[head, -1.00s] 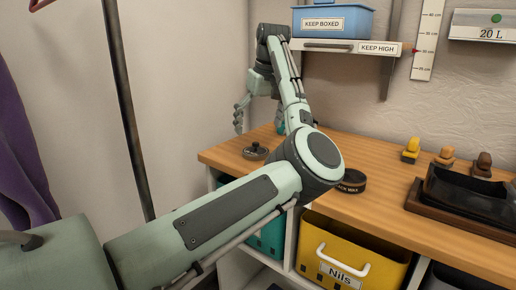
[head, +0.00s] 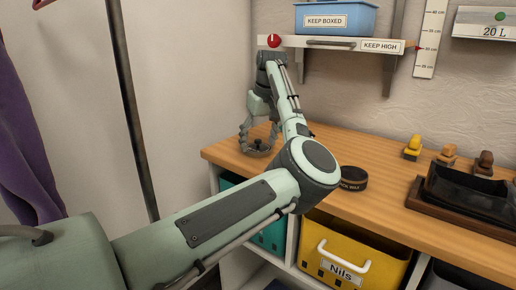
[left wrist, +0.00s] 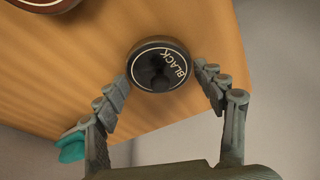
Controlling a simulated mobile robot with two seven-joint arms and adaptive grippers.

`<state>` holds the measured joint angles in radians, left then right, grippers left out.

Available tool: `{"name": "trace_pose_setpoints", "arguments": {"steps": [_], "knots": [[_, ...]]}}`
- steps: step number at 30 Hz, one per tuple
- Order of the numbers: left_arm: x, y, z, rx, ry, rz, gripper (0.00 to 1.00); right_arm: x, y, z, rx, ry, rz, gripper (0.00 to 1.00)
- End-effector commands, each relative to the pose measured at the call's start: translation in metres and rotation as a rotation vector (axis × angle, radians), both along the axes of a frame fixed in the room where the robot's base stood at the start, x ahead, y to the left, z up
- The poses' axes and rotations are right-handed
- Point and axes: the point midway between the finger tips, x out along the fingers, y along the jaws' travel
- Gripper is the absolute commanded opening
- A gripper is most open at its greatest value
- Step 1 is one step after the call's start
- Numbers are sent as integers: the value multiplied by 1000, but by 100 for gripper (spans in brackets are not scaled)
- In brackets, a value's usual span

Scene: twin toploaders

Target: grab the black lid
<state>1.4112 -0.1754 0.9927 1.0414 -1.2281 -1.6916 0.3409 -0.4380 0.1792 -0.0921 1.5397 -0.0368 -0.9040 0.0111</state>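The black lid (head: 256,149) is a round disc with a dark knob, lying near the left end of the wooden bench top. In the left wrist view the lid (left wrist: 150,51) shows pale "BLACK" lettering. My left gripper (head: 259,138) is over the lid from above, open, with one finger on each side. In the left wrist view the gripper (left wrist: 163,73) has its fingertips beside the rim; whether they touch it I cannot tell. A black round tin (head: 353,179) with "WAX" lettering stands farther right, partly hidden by my left arm. My right gripper is not in view.
The bench (head: 385,205) holds several small brushes (head: 448,154) and a dark tray (head: 465,192) at right. A shelf (head: 335,45) with a blue box (head: 335,19) and red ball (head: 274,41) hangs above. A yellow bin (head: 340,247) and teal bin (head: 270,235) sit below.

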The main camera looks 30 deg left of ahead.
Motion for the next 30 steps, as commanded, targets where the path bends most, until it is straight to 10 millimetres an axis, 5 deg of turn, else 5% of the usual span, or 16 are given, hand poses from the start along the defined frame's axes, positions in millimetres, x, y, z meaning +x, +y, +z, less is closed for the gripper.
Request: {"name": "trace_pose_setpoints", "arguments": {"steps": [9, 23, 26, 30], "knots": [[0, 0, -1, -1, 2, 0, 29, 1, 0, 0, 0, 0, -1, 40], [-2, 0, -5, -5, 8, 2, 24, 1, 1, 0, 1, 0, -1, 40], [-2, 0, -4, -6, 8, 1, 3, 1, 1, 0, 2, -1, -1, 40], [-1, 0, 5, -4, 7, 1, 0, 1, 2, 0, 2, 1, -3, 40]]}}
